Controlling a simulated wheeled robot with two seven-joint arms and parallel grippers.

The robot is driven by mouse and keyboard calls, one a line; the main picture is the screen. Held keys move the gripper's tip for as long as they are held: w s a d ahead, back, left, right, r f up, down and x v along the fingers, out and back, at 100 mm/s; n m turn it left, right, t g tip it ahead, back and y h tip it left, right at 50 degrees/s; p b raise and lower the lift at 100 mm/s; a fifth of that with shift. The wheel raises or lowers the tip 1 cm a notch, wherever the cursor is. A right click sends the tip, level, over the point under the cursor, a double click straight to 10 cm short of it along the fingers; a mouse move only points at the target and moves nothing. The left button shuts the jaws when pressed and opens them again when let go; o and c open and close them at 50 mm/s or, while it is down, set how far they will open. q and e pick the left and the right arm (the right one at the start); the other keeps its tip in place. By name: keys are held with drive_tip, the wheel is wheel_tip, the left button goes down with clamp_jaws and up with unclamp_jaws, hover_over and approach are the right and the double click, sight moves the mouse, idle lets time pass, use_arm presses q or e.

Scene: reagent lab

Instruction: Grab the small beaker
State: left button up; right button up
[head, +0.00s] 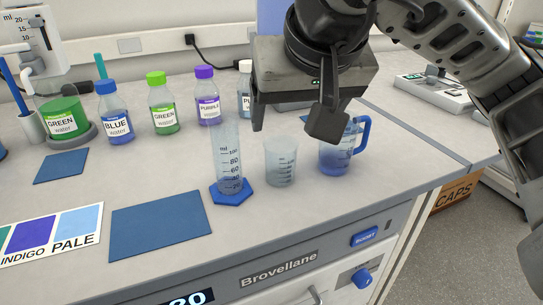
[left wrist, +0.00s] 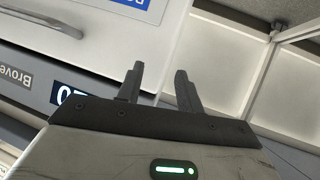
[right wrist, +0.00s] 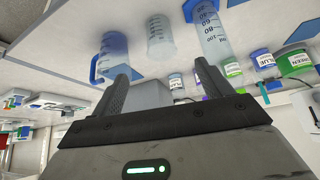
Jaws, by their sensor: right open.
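The small beaker (head: 281,162) is a clear, graduated cup standing upright on the bench. It stands between the tall measuring cylinder (head: 229,165) on its blue six-sided base and the blue-handled jug (head: 337,158). My right gripper (head: 293,118) is open and empty, above and behind the beaker in the head view. In the right wrist view the beaker (right wrist: 160,38) shows beyond the gap between the fingers (right wrist: 163,72), apart from them. My left gripper (left wrist: 159,72) is open and empty by the bench front in the left wrist view; it is not in the head view.
Bottles labelled blue (head: 116,118), green (head: 163,108) and purple (head: 207,100) stand behind to the left. A blue mat (head: 160,225) lies left of the cylinder, beside a colour card (head: 50,235). The bench's front edge runs close before the beaker.

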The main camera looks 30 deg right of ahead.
sight(280, 159)
drive_tip(key=b+x, duration=0.1)
drive_tip(key=x, duration=0.2)
drive_tip(key=b+x, duration=0.1)
drive_tip(key=x, duration=0.3)
drive_tip(key=shift+s+f, duration=0.3)
drive_tip(key=shift+f, duration=0.05)
drive_tip(key=shift+b+x, duration=0.4)
drive_tip(key=shift+x, duration=2.85)
drive_tip(key=shift+w+a, duration=0.15)
drive_tip(key=shift+a, duration=0.05)
drive_tip(key=c, duration=1)
